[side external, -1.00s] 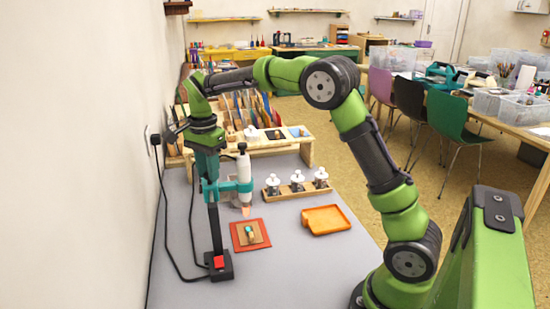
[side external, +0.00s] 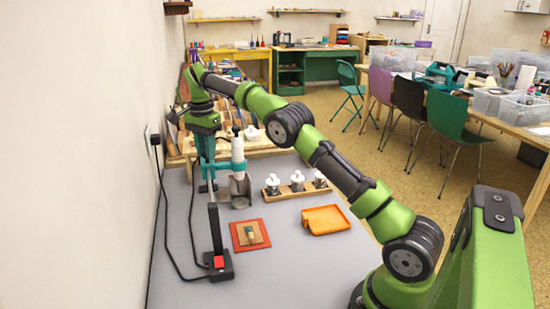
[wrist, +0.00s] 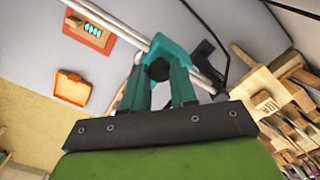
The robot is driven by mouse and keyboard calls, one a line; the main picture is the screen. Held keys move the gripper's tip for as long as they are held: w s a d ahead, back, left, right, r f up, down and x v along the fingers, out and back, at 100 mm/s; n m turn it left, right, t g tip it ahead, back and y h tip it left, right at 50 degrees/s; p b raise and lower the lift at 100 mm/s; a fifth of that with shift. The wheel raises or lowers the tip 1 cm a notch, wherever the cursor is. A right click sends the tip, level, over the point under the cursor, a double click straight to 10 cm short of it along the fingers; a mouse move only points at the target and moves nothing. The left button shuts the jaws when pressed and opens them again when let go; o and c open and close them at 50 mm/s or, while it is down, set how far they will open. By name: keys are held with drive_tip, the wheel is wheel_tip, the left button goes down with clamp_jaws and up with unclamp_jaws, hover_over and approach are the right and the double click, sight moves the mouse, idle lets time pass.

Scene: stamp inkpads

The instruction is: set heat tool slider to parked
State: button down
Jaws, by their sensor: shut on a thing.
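The heat tool (side external: 238,150) is a white upright cylinder on a teal slider carriage (side external: 233,167). It stands over a grey metal holder (side external: 240,192) at the far end of its rails; whether its nozzle rests inside is hard to tell. My gripper (side external: 207,163) is shut on the slider's teal part, left of the tool. In the wrist view, my fingers (wrist: 158,88) close around the teal slider (wrist: 165,50) on two pale rails (wrist: 130,33). The black post (side external: 216,230) with a red base button stands at the near end.
A red mat (side external: 236,246) with a small wooden-and-brown stack lies on the table. An orange tray (side external: 325,219) and a wooden rack (side external: 296,190) of white-capped jars stand to the right. A wooden shelf unit (side external: 262,150) is behind. Black cables (side external: 190,235) run along the left wall.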

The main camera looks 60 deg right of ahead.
drive_tip(key=shift+w+d, duration=0.15)
drive_tip(key=shift+w, duration=0.05)
drive_tip(key=c, duration=0.9)
unclamp_jaws()
drive_tip(key=shift+s, duration=0.15)
